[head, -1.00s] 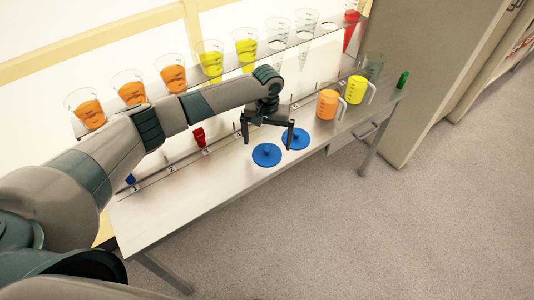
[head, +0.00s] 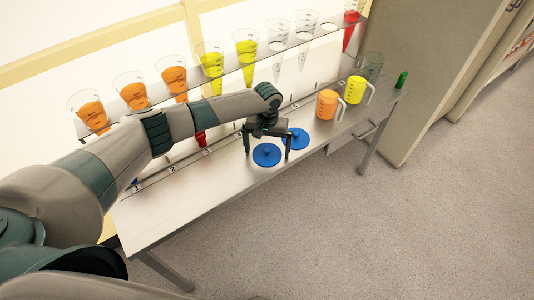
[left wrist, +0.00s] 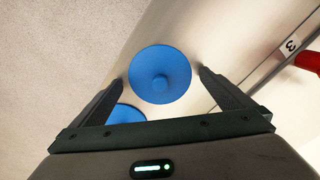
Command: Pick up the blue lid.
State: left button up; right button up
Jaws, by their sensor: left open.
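Two round blue lids, each with a small knob on top, lie on the table. The nearer blue lid (head: 267,156) is at the left and the other blue lid (head: 298,138) is behind it to the right. My left gripper (head: 268,154) is open and empty above the nearer lid. In the left wrist view a whole blue lid (left wrist: 160,75) with its knob shows between the open fingertips, apart from them. Part of a second blue lid (left wrist: 124,114) shows by the left finger, partly hidden by the gripper. My right gripper is not in view.
An orange jug (head: 327,105) and a yellow jug (head: 355,90) stand to the right of the lids. A green object (head: 402,79) is at the right end. A rack of several cones with coloured juice runs along the back. The table front (head: 190,215) is clear.

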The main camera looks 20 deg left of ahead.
aim_at(267, 149)
pick_arm(q)
jog(key=c, duration=1.1)
jog(key=shift+r, duration=0.1)
